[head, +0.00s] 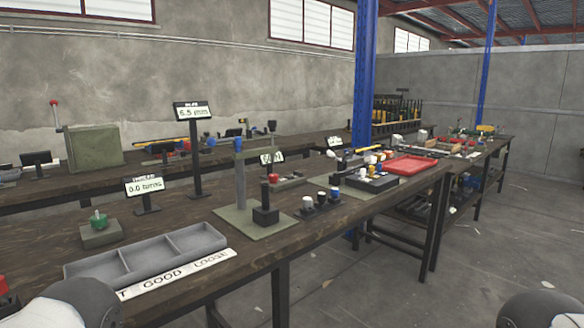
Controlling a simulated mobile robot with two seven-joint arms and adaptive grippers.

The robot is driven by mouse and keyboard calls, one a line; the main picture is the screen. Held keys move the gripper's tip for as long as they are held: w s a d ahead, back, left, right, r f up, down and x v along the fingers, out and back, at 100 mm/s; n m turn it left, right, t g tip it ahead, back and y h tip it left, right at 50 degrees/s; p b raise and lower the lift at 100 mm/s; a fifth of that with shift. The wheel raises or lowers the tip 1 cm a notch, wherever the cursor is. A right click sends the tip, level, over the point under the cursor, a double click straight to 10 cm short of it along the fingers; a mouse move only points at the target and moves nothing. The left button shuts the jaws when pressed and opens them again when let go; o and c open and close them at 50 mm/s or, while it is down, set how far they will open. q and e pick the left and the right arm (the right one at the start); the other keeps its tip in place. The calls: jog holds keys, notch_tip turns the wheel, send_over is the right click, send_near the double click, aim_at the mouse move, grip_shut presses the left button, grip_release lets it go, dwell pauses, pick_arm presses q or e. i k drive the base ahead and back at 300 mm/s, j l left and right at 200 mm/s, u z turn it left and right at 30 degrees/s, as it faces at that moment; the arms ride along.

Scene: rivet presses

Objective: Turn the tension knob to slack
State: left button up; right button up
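A green knob (98,219) sits on top of a low grey-green block (101,236) at the left of the near bench. It looks like the tension knob. A small dark display (145,186) stands just behind it to the right and appears to read "0.0 turns"; its small heading is too blurred to read surely. Nothing touches the knob. Rounded pale parts of my arms show at the bottom left and bottom right corners. Neither gripper shows in the head view, so their fingers are hidden.
A grey three-compartment tray (150,255) with a lettered strip (175,275) lies in front of the knob. A press on a green plate (238,218) stands to the right, with a taller display (193,111) behind. A red tray (411,165) lies farther right.

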aim_at(273, 178)
jog(key=i+l+z, duration=0.15)
jog(key=i+l, duration=0.15)
jog(key=i, duration=0.3)
jog(key=i+l+z, duration=0.2)
jog(key=i, duration=0.4)
jog(key=i+l+z, duration=0.15)
jog(key=i, duration=0.45)
